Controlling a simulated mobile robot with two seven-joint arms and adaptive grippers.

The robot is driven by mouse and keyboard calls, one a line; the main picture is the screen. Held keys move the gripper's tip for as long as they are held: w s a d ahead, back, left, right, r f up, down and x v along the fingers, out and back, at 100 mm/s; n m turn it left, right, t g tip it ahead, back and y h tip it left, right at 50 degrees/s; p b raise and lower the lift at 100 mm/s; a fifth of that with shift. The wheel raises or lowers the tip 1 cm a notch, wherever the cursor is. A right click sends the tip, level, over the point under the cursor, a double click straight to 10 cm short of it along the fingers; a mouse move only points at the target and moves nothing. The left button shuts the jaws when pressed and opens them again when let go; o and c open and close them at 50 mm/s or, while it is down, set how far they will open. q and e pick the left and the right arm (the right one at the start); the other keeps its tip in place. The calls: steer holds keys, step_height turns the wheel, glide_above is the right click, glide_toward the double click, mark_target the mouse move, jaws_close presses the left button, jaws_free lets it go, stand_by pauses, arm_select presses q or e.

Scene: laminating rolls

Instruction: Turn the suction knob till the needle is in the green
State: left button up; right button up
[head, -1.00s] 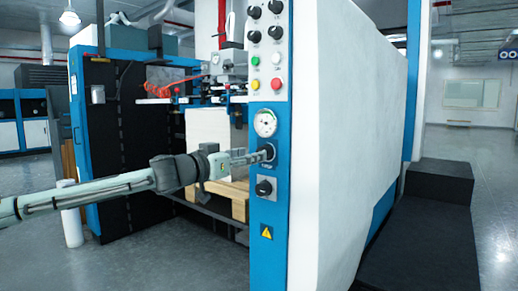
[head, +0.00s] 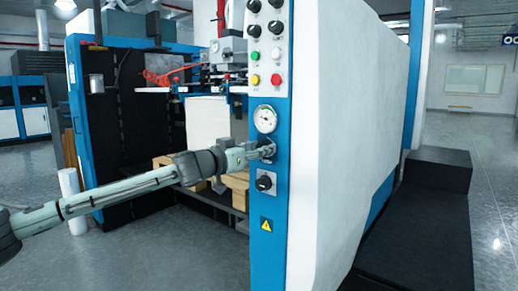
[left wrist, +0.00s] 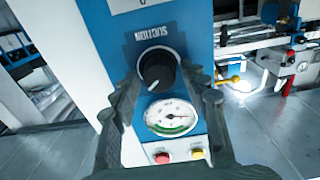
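The suction knob (left wrist: 157,70) is black and round with a white pointer line; it sits on a blue panel under the word SUCTION, which shows upside down in the left wrist view. The gauge (left wrist: 172,117) is round and white with a green arc; in the head view the gauge (head: 264,119) is just above the knob. Its needle is too small to read surely. My left gripper (left wrist: 160,80) has one finger on each side of the knob; whether they touch it I cannot tell. In the head view my left gripper (head: 258,152) hides most of the knob. My right gripper is not in view.
A second black knob (head: 264,182) sits below on the same panel, with a yellow warning sign (head: 266,225) under it. Red (head: 276,79) and yellow (head: 254,79) buttons are above the gauge. A wooden pallet (head: 235,190) stands behind my gripper. The floor at front left is clear.

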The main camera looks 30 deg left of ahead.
arm_select(q)
steer(key=c, duration=0.8)
steer(key=shift+c, duration=0.2)
